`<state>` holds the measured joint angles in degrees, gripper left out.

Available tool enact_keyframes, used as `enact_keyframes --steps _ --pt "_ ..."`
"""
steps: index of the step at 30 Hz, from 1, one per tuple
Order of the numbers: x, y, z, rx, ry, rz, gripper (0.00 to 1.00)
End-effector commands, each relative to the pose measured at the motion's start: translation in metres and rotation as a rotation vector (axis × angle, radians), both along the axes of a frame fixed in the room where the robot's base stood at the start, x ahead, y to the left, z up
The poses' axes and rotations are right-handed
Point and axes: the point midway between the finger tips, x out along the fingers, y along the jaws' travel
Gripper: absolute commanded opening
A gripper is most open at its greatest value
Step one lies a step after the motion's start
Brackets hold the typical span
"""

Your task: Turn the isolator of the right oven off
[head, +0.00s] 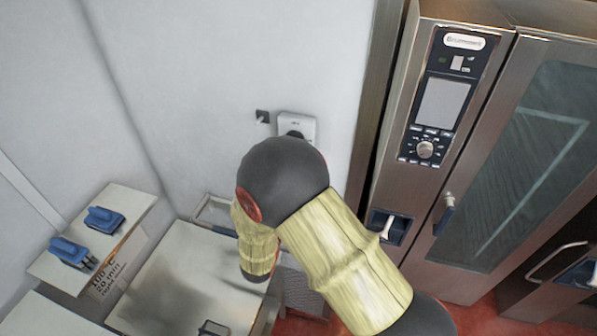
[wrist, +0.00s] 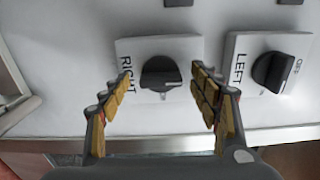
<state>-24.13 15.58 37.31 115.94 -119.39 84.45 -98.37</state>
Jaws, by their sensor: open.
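The right isolator (wrist: 130,53) is a white box marked RIGHT with a black rotary knob (wrist: 160,74), in the middle of the wrist view. My gripper (wrist: 161,82) is open, with one finger on each side of this knob; whether the fingertips touch it I cannot tell. The left isolator (wrist: 240,50), marked LEFT, sits to its right with its own black knob (wrist: 273,72). In the head view, one white isolator box (head: 310,126) shows on the wall above my arm, its lower part hidden. My gripper is hidden behind my arm there.
A steel oven (head: 412,178) with a control panel (head: 441,100) stands right of the wall isolator. A shelf (head: 130,207) with blue-handled items (head: 104,218) is at left, and a metal-topped counter (head: 180,290) lies below. A small dark wall fitting (head: 262,116) is beside the isolator.

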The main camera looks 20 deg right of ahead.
Motion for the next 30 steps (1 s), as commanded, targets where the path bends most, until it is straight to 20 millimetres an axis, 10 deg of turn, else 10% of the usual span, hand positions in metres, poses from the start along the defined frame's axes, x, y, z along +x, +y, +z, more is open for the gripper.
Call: enact_keyframes --steps 30 --pt "-0.057 0.041 0.000 0.001 -0.001 0.000 0.62"
